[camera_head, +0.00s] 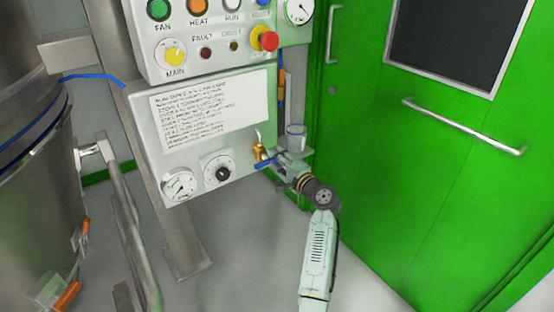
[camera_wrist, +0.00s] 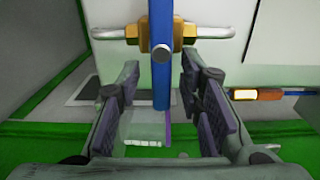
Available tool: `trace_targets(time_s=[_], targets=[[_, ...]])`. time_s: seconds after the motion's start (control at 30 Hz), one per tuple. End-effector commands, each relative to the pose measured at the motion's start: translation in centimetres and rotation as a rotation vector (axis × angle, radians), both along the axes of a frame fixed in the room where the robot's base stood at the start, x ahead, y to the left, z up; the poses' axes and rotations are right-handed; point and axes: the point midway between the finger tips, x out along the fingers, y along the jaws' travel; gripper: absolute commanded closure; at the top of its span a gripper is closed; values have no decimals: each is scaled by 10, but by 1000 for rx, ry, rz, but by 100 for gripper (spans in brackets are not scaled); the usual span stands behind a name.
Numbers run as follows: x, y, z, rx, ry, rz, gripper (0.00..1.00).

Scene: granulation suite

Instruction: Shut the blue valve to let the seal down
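The blue valve is a brass body (camera_wrist: 188,32) with a long blue lever (camera_wrist: 161,75). In the head view the brass body (camera_head: 259,152) is at the right edge of the lower grey panel, and a bit of the blue lever (camera_head: 263,165) shows below it. My gripper (camera_head: 275,161) is at the valve, reaching in from the lower right. In the wrist view my gripper's fingers (camera_wrist: 162,88) are apart, one on each side of the lever, with visible gaps to it. The lever points down the picture between them. Its depth between the pads is hard to judge.
The grey panel (camera_head: 232,124) carries an instruction sheet and two dials. Above it is a control box (camera_head: 208,48) with a red emergency button (camera_head: 264,39). A pale cup (camera_head: 296,136) stands just behind my gripper. A green door (camera_head: 440,150) is right, a steel vessel (camera_head: 35,200) left.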

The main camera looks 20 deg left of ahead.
Motion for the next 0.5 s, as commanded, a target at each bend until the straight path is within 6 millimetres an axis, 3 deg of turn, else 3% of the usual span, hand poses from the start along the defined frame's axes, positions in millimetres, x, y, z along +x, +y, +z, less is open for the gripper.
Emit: trace_targets(time_s=[0.27, 0.5], targets=[[-7, -9, 1, 0, -1, -1, 67], [-37, -48, 0, -1, -1, -4, 67]])
